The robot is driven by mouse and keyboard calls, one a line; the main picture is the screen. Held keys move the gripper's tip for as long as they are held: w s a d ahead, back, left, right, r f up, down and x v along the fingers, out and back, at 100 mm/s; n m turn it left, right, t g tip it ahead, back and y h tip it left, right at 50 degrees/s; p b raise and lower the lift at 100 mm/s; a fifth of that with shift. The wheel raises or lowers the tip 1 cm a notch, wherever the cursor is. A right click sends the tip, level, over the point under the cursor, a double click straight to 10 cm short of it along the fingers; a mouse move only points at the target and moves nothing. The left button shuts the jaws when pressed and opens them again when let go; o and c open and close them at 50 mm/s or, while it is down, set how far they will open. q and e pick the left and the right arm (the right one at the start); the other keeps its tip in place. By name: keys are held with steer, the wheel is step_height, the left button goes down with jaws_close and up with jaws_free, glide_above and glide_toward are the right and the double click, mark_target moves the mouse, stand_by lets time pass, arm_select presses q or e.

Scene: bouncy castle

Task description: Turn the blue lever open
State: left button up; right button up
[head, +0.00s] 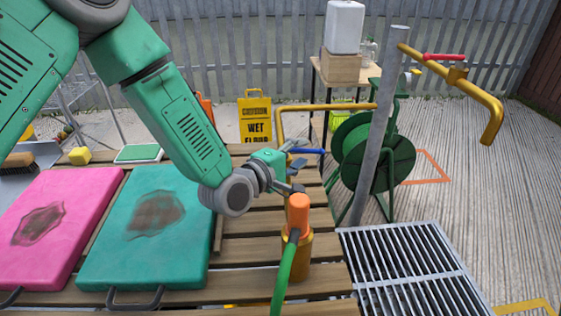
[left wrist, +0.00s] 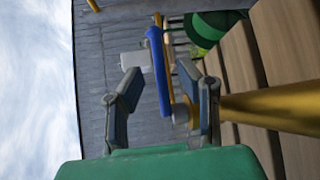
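The blue lever (head: 309,151) shows in the head view just beyond my left gripper (head: 294,174), near the yellow pipe. In the left wrist view the blue lever (left wrist: 159,72) stands as a long bar between the two fingers of my left gripper (left wrist: 162,86). The fingers are apart, with a gap on both sides of the lever. I cannot tell how deep the lever lies between the fingertips. The lever's pivot is partly hidden by the gripper in the head view. My right gripper is not in view.
An orange nozzle (head: 298,210) with a green hose stands close by in front of the gripper. A yellow pipe (head: 330,107) runs behind. A grey post (head: 380,130) and green hose reel (head: 350,150) are to the right. Pink (head: 75,200) and teal (head: 180,190) pads lie left.

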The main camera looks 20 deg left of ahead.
arm_select(q)
steer(key=v, duration=0.8)
steer(key=shift+s+a, duration=0.2)
steer(key=shift+a, duration=0.3)
steer(key=shift+f, duration=0.1)
